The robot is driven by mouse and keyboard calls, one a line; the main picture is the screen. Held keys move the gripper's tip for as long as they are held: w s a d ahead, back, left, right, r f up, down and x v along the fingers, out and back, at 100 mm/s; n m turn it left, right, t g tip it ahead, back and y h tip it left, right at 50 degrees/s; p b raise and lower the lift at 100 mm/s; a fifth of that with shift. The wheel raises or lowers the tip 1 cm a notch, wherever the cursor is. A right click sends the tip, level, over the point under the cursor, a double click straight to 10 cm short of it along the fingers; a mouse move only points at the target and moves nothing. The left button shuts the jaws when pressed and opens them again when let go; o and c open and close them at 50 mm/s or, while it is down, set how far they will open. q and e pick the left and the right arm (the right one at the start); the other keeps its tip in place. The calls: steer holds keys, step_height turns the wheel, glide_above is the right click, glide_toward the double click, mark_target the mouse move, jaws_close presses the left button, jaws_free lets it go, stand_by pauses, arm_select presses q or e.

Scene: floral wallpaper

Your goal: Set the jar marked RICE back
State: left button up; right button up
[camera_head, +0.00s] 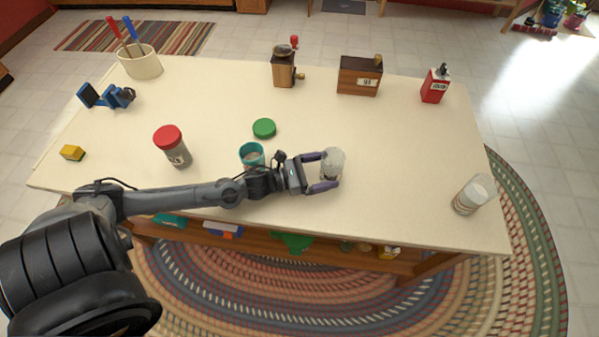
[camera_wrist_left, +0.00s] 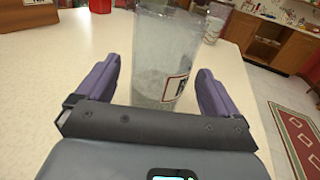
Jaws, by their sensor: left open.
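A clear, cloudy-looking glass jar (camera_head: 333,160) stands on the table right of centre. It also shows in the left wrist view (camera_wrist_left: 160,50), with a red-edged label turned partly away, so its word cannot be read in full. My left gripper (camera_head: 333,170) is open, with one purple finger on each side of this jar. A gap shows beside the fingers in the wrist view. Another glass jar (camera_head: 474,196) with whitish contents stands near the table's right edge; its marking is not readable. My right gripper is not in view.
A teal cup (camera_head: 252,154), a green lid (camera_head: 264,128) and a red-lidded jar (camera_head: 172,146) stand left of the gripper. A grinder (camera_head: 284,68), a wooden box (camera_head: 360,76) and a red tin (camera_head: 434,85) line the back. The table (camera_head: 420,150) is clear between the two glass jars.

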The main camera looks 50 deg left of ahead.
arm_select(q)
steer(key=p+v, duration=0.1)
steer(key=v, duration=0.6)
steer(key=shift+s+a, duration=0.1)
steer(key=shift+s, duration=0.15)
stand_by(0.3)
